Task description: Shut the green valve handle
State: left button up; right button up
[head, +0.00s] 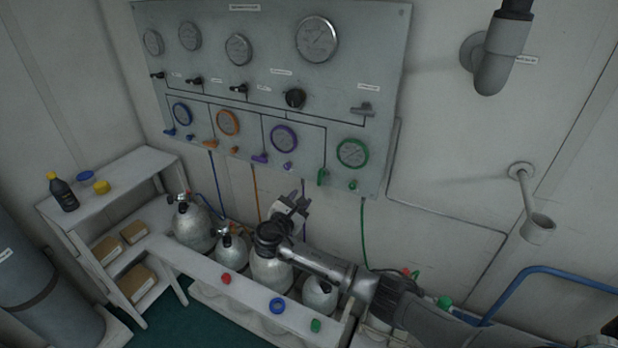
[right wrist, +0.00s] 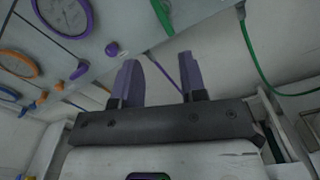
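The green valve handle (head: 322,177) is on the lower right of the gauge panel (head: 240,75), below and left of the green-ringed gauge (head: 352,153). It hangs roughly vertical, unlike the more sideways blue, orange and purple handles. In the right wrist view the green handle (right wrist: 162,15) shows at the top, beyond the fingertips and between them in the picture. My right gripper (head: 298,203) is in front of and below the panel, apart from the handle. Its two fingers (right wrist: 158,75) are spread with nothing between them. My left gripper is not in view.
The purple handle (head: 260,157) and a purple knob (head: 288,166) are left of the green handle. A small green knob (head: 353,185) is to its right. Grey cylinders (head: 195,225) stand below behind a white rack. A green hose (head: 363,230) runs down the wall.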

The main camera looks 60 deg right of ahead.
aim_at(319, 177)
jog(key=d+n, duration=0.1)
jog(key=d, duration=0.3)
jog(key=w+d+n+b, duration=0.1)
jog(key=d, duration=0.4)
jog(key=w+d+n, duration=0.1)
jog(key=d, duration=0.3)
jog(key=shift+d+n, duration=0.3)
jog(key=shift+c, duration=0.5)
grip_shut()
